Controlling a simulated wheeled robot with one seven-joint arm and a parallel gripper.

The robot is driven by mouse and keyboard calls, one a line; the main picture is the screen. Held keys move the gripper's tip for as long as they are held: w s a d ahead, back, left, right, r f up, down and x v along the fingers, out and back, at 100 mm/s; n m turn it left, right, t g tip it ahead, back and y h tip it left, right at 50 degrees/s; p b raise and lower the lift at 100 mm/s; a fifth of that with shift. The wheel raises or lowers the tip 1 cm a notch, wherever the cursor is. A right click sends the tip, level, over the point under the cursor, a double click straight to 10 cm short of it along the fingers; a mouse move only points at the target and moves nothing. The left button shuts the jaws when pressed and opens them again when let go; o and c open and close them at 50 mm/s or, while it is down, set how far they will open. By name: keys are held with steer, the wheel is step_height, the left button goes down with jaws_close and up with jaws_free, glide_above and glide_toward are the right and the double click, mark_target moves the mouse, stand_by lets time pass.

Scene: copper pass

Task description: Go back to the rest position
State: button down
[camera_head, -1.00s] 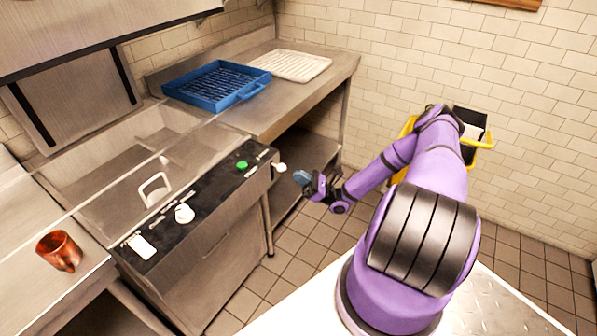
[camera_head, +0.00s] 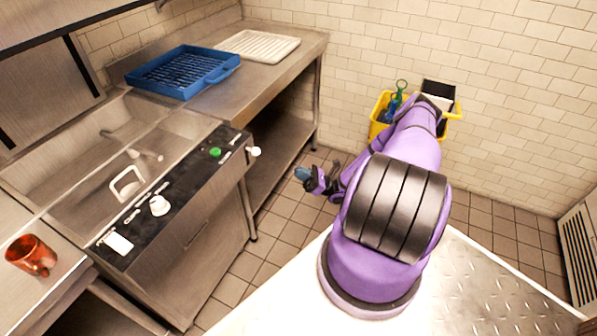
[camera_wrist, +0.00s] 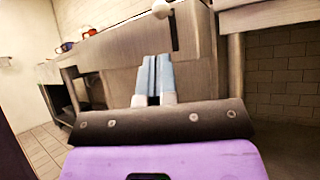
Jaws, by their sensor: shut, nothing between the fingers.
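My gripper (camera_head: 303,174) is at the end of my purple arm, in front of the steel counter and above the tiled floor in the head view. It is folded back close to my arm's base. In the wrist view its two light-blue fingers (camera_wrist: 155,78) lie side by side, shut and empty. The fingers point toward the steel front of the machine (camera_wrist: 205,55) and appear apart from it.
The control panel (camera_head: 180,193) has a green button and white knobs. A blue rack (camera_head: 183,72) and a white tray (camera_head: 258,45) lie on the counter. A copper mug (camera_head: 31,254) stands at left. A yellow bin (camera_head: 379,121) stands behind my arm. Floor is open around the gripper.

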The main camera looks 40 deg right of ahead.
stand_by(0.3)
steer(key=a+r+n+g+h, duration=0.35)
steer(key=r+n+g, duration=0.3)
steer(key=r, duration=0.45)
steer(key=w+a+r+n+g+h, duration=0.15)
steer(key=a+r+n+g, duration=0.25)
steer(key=r+n+g, duration=0.55)
steer(key=a+r+n+g+h, duration=0.2)
steer(key=a+r+g+h, duration=0.25)
steer(key=r, duration=0.95)
steer(key=s+a+r+n+t+h, duration=0.2)
steer(key=s+a+r+n+h, duration=0.35)
steer(key=r, duration=0.75)
steer(key=s+a+r+n+t+h, duration=0.1)
steer(key=s+a+r+t+h, duration=0.1)
steer(key=s, duration=0.6)
steer(key=s+a+r+n+t+h, duration=0.1)
steer(key=s+r+n+t, duration=0.1)
steer(key=s+r+t, duration=0.2)
steer(key=shift+s+a+r+h, duration=0.4)
steer(key=shift+s+r, duration=0.65)
steer(key=shift+s, duration=1)
